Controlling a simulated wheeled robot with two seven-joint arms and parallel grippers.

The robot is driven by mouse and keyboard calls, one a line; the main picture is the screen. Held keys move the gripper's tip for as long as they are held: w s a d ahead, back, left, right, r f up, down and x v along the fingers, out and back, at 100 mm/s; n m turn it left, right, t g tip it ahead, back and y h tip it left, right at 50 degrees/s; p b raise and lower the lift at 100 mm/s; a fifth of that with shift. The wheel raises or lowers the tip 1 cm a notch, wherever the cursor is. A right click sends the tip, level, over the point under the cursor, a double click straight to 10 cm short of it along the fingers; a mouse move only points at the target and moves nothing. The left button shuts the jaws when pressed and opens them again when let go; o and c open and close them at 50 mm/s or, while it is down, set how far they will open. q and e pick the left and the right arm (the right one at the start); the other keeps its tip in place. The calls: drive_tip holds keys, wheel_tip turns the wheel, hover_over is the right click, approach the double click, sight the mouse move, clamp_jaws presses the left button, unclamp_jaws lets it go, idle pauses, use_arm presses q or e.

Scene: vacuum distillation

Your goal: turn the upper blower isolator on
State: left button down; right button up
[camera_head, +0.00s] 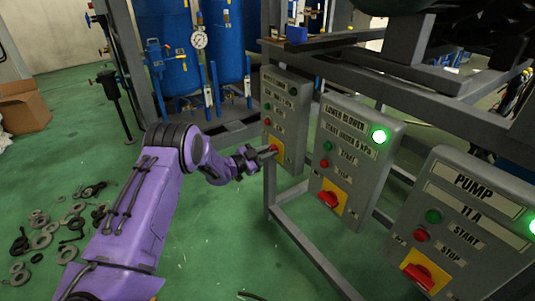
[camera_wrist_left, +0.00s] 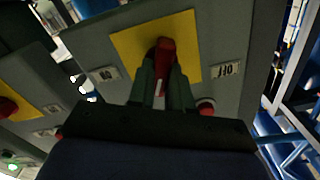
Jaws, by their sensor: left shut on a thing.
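The left-most grey control box (camera_head: 287,92) carries small buttons and a yellow plate with a red isolator handle; its lettering is too small to read in the head view. My left gripper (camera_head: 266,153) reaches this handle from the left and partly covers it. In the left wrist view the red isolator handle (camera_wrist_left: 165,50) stands on the yellow plate (camera_wrist_left: 130,48), between the fingers of my left gripper (camera_wrist_left: 163,75), which is shut on it. An ON label (camera_wrist_left: 102,73) and an OFF label (camera_wrist_left: 228,69) flank the plate. My right gripper is not in view.
The lower blower box (camera_head: 350,125) and the pump box (camera_head: 480,205) stand to the right, each with a lit green lamp and a red isolator handle. A grey frame (camera_head: 310,255) carries the boxes. Blue tanks (camera_head: 175,60) stand behind. Loose rings (camera_head: 40,240) litter the floor.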

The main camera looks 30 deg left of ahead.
use_arm(q)
drive_tip(key=shift+s+d+f+m+b, duration=0.15)
drive_tip(key=shift+m+b, duration=1.3)
drive_tip(key=shift+m, duration=1.7)
drive_tip(key=shift+w+d+f+m+b, duration=0.15)
drive_tip(key=shift+m+b, duration=1.25)
drive_tip(key=shift+m, duration=1.75)
drive_tip(key=shift+s+a, duration=0.1)
drive_tip(key=shift+a, duration=0.05)
drive_tip(key=c, duration=1)
unclamp_jaws()
drive_tip(key=shift+c, duration=0.2)
